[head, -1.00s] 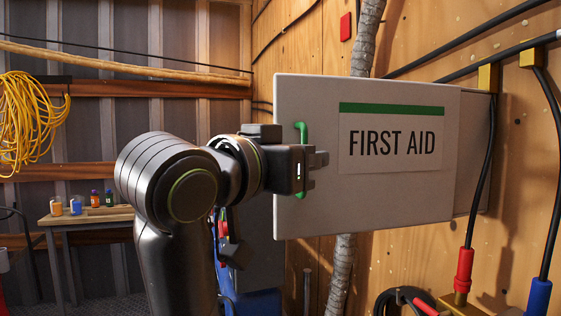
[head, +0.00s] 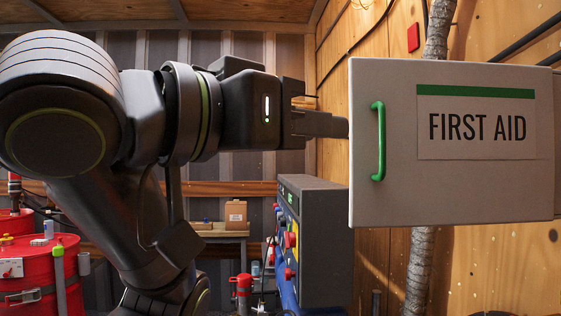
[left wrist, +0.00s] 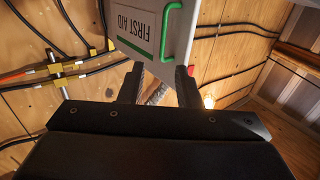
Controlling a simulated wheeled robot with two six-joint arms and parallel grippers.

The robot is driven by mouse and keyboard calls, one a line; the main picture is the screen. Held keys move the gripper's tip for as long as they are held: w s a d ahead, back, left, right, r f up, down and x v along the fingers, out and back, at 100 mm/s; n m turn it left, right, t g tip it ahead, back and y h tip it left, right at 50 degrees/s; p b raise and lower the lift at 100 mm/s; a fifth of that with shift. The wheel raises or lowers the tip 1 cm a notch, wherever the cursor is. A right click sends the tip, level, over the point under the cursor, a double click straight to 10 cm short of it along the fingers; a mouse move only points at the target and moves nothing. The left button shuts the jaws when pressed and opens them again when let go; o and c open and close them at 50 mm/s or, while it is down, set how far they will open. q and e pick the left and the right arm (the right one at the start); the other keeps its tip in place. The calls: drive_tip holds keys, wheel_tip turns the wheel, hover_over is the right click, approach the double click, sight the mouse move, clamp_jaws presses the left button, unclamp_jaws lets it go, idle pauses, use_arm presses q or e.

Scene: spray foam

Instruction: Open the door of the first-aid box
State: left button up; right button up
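The first-aid box door (head: 470,190) is a pale grey panel with a green stripe and "FIRST AID" lettering. It faces me, swung out from the wall, with its left edge nearer. Its green handle (head: 378,141) is near that edge and uncovered. My left gripper (head: 335,124) is at the door's left edge; its fingertips meet or pass behind the edge, and I cannot tell which. In the left wrist view my left gripper (left wrist: 160,85) has its fingers apart and empty, with the door (left wrist: 150,35) and handle (left wrist: 169,28) beyond them. My right gripper is out of view.
A dark grey machine (head: 325,240) stands below and left of the door. A red barrel (head: 40,275) is at the lower left, and a bench (head: 225,235) with a cardboard box (head: 235,215) is at the back. A pipe (head: 425,260) runs behind the door.

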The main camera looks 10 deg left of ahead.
use_arm(q)
drive_tip(key=shift+b+v, duration=0.45)
drive_tip(key=shift+v, duration=1.25)
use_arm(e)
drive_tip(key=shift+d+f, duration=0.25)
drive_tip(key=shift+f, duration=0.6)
use_arm(q)
drive_tip(key=shift+d, duration=0.1)
